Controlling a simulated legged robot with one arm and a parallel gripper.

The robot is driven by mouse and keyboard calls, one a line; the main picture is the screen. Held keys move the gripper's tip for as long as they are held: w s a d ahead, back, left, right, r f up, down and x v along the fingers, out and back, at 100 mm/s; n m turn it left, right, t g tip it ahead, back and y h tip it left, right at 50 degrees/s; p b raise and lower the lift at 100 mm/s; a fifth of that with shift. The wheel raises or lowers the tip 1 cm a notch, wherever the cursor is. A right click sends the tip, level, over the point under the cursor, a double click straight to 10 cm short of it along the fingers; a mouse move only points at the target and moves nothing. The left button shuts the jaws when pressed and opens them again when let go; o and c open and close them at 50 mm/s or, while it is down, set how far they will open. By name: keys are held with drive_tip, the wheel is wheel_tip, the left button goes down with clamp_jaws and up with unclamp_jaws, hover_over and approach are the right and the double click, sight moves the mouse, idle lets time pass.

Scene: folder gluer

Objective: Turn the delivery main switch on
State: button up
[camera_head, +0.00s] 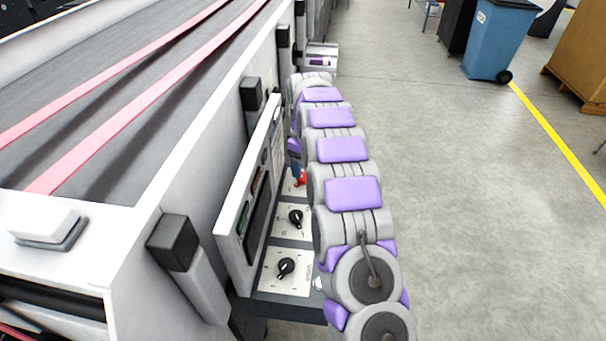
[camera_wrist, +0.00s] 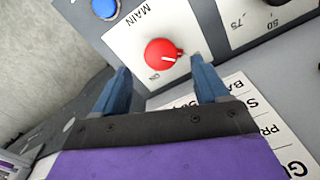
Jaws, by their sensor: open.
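The main switch is a red round knob (camera_wrist: 160,53) on a white plate (camera_wrist: 130,42) marked "MAIN", with "ON" printed below the knob in the wrist view. A small pale pointer on the knob points to the right in that view, not at "ON". My gripper (camera_wrist: 160,68) is open, with one blue finger on each side of the knob's lower part. I cannot tell whether either finger touches it. In the head view the red knob (camera_head: 300,179) shows beside my gripper's blue finger (camera_head: 296,168), and my arm hides much of the panel.
Two black dials (camera_head: 295,217) (camera_head: 286,267) sit on white plates nearer along the same panel. A blue button (camera_wrist: 104,8) is at the upper left of the wrist view. An upright display panel (camera_head: 250,190) stands left of the dials. Open floor (camera_head: 450,200) lies to the right.

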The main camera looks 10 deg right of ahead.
sight(303, 176)
drive_tip(key=shift+f, duration=2.1)
drive_tip(key=c, duration=1.1)
